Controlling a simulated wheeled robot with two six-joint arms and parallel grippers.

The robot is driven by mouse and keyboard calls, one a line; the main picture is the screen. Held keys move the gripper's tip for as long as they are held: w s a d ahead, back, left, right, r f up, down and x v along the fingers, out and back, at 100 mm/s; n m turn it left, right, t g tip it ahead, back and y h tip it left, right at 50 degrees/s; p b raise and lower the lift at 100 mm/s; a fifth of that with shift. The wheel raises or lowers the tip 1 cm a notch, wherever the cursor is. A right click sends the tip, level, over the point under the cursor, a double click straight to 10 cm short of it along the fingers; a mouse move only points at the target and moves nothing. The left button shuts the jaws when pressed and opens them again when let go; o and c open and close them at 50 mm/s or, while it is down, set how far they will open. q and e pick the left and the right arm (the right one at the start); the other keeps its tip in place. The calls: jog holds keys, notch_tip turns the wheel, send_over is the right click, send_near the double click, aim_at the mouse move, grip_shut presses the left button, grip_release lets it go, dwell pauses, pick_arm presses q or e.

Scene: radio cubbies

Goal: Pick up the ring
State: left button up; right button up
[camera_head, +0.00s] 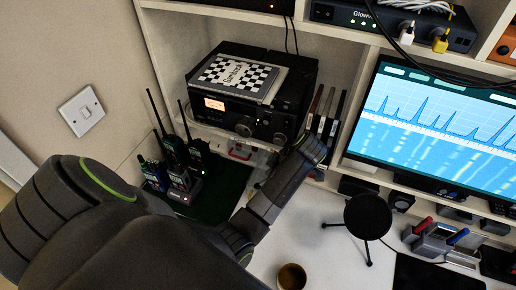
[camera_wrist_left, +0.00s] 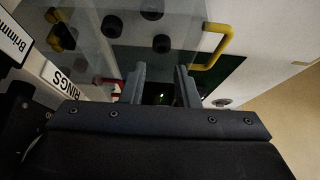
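I cannot make out the ring for certain in either view. A small grey round thing (camera_wrist_left: 222,102) lies on the pale surface in the left wrist view, too dim to identify. A white label reading "RINGS" (camera_wrist_left: 68,81) is on the left there. My left gripper (camera_wrist_left: 160,68) has its two fingers apart, with nothing seen between them and a dark green area beyond. In the head view my left arm reaches to the shelf front, and its fingers cannot be made out. My right gripper is in neither view.
A clear panel with black knobs and a yellow handle (camera_wrist_left: 213,47) is close ahead of the fingers. Handheld radios (camera_head: 174,165) stand on a green mat (camera_head: 222,190) left of my arm. A black round-topped stand (camera_head: 368,216) and a cup (camera_head: 291,277) are on the white desk.

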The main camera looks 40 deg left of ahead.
aim_at(259, 187)
pick_arm(q)
jog(key=shift+a+f, duration=0.2)
jog(key=shift+f, duration=0.2)
jog(key=x, duration=0.5)
jog(key=shift+d+f+p, duration=0.2)
jog(key=shift+d+p, duration=0.1)
grip_shut()
jog(key=shift+r, duration=0.1)
jog(key=shift+r, duration=0.5)
notch_tip(259, 187, up, 4)
jog(key=shift+r, duration=0.2)
notch_tip(259, 187, up, 13)
jog(key=p, duration=1.2)
jog(key=shift+f+p, duration=0.25)
jog(key=shift+p, duration=0.1)
